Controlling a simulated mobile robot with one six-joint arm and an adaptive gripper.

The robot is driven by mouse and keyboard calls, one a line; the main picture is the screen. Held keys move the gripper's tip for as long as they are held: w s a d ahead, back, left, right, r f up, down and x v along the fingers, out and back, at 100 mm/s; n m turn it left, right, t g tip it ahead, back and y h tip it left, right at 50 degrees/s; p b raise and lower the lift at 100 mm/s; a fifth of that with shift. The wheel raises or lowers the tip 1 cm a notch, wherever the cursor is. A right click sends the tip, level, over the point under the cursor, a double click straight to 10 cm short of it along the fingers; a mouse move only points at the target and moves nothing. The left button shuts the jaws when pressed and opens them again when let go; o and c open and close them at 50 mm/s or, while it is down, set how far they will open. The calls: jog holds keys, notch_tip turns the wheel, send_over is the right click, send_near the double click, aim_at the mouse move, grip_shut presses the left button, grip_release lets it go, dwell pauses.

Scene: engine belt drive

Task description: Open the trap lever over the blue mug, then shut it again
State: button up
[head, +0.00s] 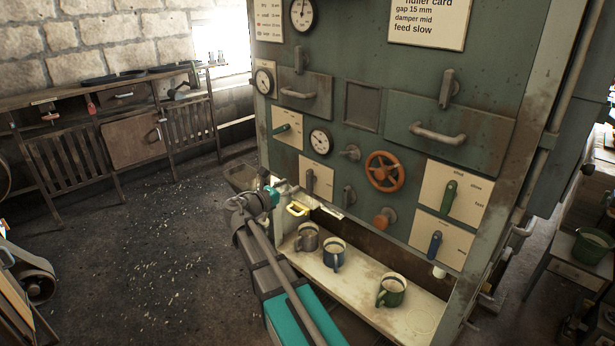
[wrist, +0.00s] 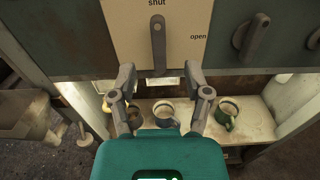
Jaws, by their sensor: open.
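The trap lever (wrist: 158,45) is a grey bar standing vertical on a cream plate (wrist: 190,25) marked "shut" at the top and "open" at the right. In the head view a grey lever (head: 310,182) on a cream plate appears to be the same one. The blue mug (head: 334,254) stands upright on the shelf below the panel; in the wrist view the middle mug (wrist: 163,108) appears to be it. My gripper (wrist: 159,80) is open and empty, its fingertips either side of the lever's lower end in the picture. I see no contact. The head view shows my gripper (head: 285,188) left of the plate.
A grey mug (head: 307,242) and a green mug (head: 391,290) stand on the same pale shelf (head: 415,318). Other panel controls include an orange handwheel (head: 383,171), a green lever (head: 449,197) and a blue lever (head: 435,244). Open floor (head: 150,240) lies left of the machine.

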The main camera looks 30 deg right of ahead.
aim_at(308, 176)
jog(key=x, duration=0.9)
jog(key=shift+w+d, duration=0.1)
jog(key=shift+d, duration=0.2)
jog(key=shift+c, duration=0.3)
